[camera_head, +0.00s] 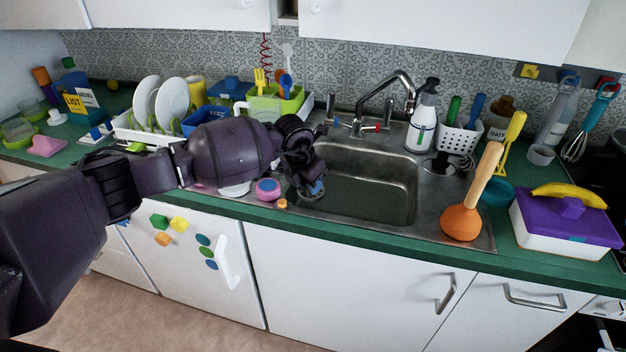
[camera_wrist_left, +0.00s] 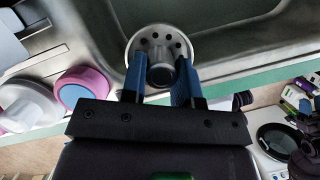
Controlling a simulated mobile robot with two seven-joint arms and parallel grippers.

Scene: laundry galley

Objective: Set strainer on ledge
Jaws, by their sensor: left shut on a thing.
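The strainer (camera_wrist_left: 158,35) is a small round grey metal piece with dark holes and a central knob. In the left wrist view it sits between the blue fingertips of my left gripper (camera_wrist_left: 160,72), which is shut on it. In the head view my left gripper (camera_head: 312,188) points down over the left front part of the steel sink (camera_head: 365,185), near its front rim. The strainer is mostly hidden behind the gripper there. I cannot tell which surface is the ledge, or whether the strainer touches anything.
A pink and blue round container (camera_head: 268,189) and a small orange item (camera_head: 282,204) are close to the gripper. The faucet (camera_head: 385,100) rises behind the basin. A plunger (camera_head: 462,220) stands on the right steel deck. A dish rack with plates (camera_head: 172,98) is at left.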

